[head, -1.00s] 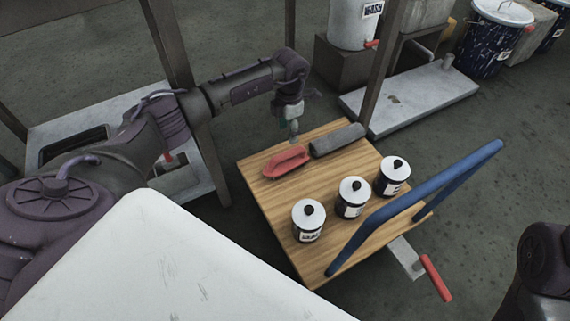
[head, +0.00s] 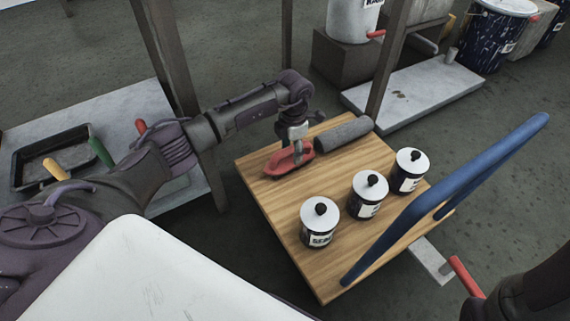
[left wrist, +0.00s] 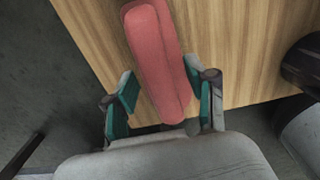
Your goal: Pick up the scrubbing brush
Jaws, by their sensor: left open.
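The red scrubbing brush (head: 281,162) lies on the wooden cart top (head: 290,194), near its far left corner. In the left wrist view the brush (left wrist: 158,55) runs lengthwise away from me, its near end between my fingers. My left gripper (head: 297,146) is at the brush from above, pointing down. In the left wrist view the left gripper (left wrist: 161,88) is open, with one teal pad on each side of the brush. A gap shows on the left side; whether the right pad touches I cannot tell. My right gripper is out of view.
A dark grey cylinder (head: 343,134) lies just right of the brush. Several white-lidded jars, one of them the nearest jar (head: 320,224), stand on the cart. A blue handle (head: 450,195) rises at its right. A table post (head: 180,95) stands left of the cart.

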